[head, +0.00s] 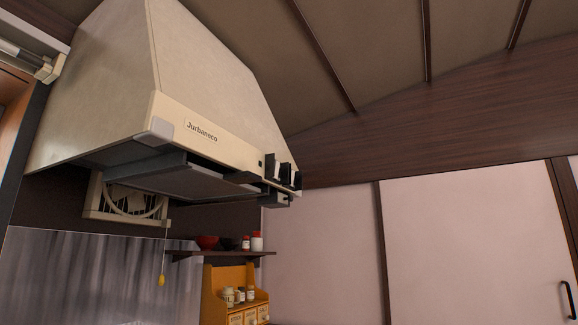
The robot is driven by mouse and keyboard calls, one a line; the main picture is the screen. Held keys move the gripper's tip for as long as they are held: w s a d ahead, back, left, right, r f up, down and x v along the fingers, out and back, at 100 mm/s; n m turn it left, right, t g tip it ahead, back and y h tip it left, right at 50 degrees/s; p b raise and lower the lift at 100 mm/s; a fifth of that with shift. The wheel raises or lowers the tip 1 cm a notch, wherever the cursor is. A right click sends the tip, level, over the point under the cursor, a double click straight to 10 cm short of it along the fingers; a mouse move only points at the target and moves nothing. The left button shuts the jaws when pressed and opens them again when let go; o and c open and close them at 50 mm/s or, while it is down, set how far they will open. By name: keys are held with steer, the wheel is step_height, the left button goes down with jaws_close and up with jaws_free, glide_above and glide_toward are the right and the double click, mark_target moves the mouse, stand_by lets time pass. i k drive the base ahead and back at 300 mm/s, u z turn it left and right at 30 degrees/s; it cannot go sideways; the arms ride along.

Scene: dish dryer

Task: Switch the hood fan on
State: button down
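The range hood (205,80) is a large cream hood at the upper left, with the word "Jurbaneco" on its front band. Small dark upright blocks (271,166) sit at the right end of that band; I cannot tell their setting. A square fan (128,203) with a pale frame is on the wall under the hood. A thin cord hangs near its right side and ends in a yellow pull (161,281). I cannot tell whether the fan is turning.
A dark wall shelf (220,254) below the hood holds a red bowl (207,242) and small jars. An orange spice rack (213,300) with jars stands under it. Pale panels (465,240) fill the right, with a black handle (570,300) at the edge. Space before the hood looks clear.

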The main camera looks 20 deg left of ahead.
mark_target(277, 164)
steer(key=i, duration=1.5)
steer(key=u, duration=0.45)
